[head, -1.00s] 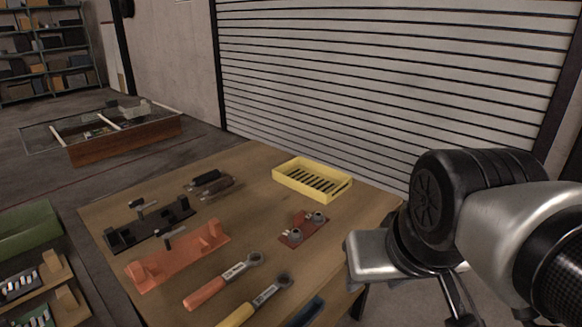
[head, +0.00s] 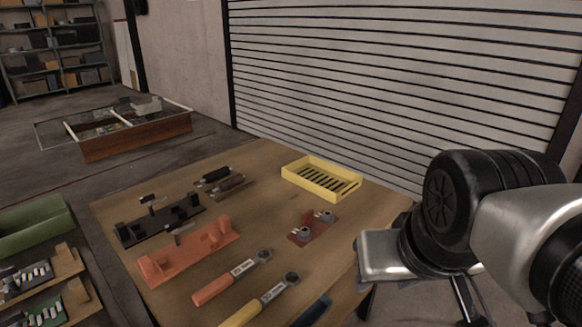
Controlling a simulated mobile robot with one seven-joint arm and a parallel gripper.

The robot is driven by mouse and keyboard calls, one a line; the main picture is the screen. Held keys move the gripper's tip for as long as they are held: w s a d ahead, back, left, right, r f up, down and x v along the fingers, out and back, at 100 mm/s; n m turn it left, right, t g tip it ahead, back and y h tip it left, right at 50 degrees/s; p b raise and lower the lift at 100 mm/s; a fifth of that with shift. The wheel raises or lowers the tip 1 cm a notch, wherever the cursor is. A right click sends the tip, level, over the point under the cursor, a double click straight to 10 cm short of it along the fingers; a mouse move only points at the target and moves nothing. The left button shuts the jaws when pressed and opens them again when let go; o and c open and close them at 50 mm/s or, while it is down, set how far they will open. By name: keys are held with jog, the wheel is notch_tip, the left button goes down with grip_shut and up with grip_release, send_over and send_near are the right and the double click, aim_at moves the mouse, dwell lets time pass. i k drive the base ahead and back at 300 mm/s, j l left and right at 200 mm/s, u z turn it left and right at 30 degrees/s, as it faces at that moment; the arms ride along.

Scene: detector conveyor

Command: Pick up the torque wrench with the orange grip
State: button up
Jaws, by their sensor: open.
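The torque wrench with the orange grip (head: 232,277) lies on the wooden table (head: 262,172) near its front. Its grip points to the lower left and its grey ring head to the upper right. A second wrench with a yellow grip (head: 258,303) lies beside it, nearer to me, roughly parallel. Its grip end is cut off by the picture's bottom edge. My arm is at the right, beyond the table's right edge, apart from both wrenches. I cannot make out my gripper's fingers in this view.
An orange fixture (head: 190,252) and a black fixture (head: 160,222) stand on the left. Two dark tools (head: 220,180) lie behind. A yellow tray (head: 320,178) and a red-brown plate with grey parts (head: 313,228) are farther right. A dark blue item (head: 313,313) is at the front edge.

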aim_at(201, 297)
jog(key=i+u, duration=0.1)
jog(key=u, duration=0.25)
jog(key=i+u, duration=0.15)
jog(key=u, duration=0.25)
